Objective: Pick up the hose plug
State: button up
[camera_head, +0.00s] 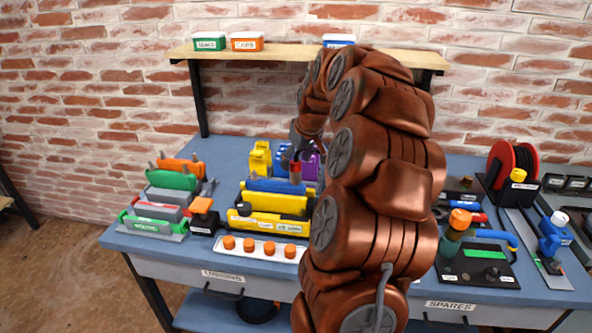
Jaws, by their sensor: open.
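I cannot tell for sure which object is the hose plug, as the labels are too small to read. My gripper (303,143) is at the end of my copper-coloured arm, low over the back middle of the blue workbench (228,155). It is partly hidden by the arm, and I see nothing held in it. Just below and around it stand a small red-topped grey piece (296,172), a purple part (309,167) and a blue part (284,156). Whether the gripper touches any of them cannot be told. A yellow holder (260,159) stands just left of them.
My arm hides the bench's middle right. Yellow and blue racks (266,222) and a white strip with orange knobs (250,248) lie in front. Green, orange and grey racks (165,208) are at left, and a red reel (510,165) at right. A shelf (225,52) hangs above.

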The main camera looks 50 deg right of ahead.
aim_at(293, 169)
jog(key=shift+p+x, duration=0.6)
jog(key=shift+x, duration=1.75)
jog(key=shift+d, duration=0.1)
grip_shut()
